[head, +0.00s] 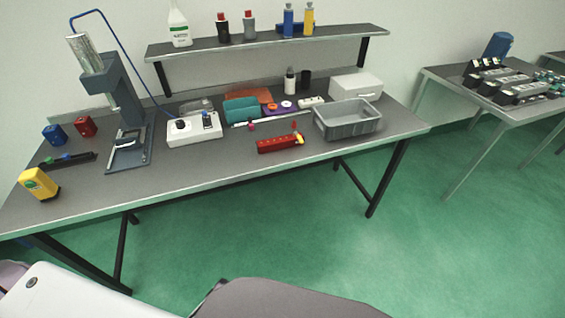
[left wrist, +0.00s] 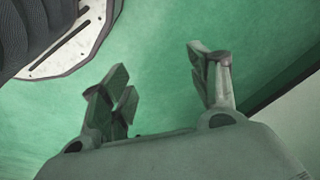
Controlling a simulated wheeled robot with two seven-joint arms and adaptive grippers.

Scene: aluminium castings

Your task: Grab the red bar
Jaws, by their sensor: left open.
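The red bar (head: 279,143) lies on the workbench near its front edge, in the head view. It is a long red piece with a row of small marks on its side and a yellow piece at its right end. My left gripper (left wrist: 163,85) shows only in the left wrist view. Its two fingers are spread apart with nothing between them, over green floor. It is away from the bar, which is not in the left wrist view. My right gripper is in neither view.
The workbench (head: 225,165) holds a grey bin (head: 349,125) right of the bar and a white control box (head: 193,129) to its left. A press stand (head: 128,110) is further left. The bench front left of the bar is clear.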

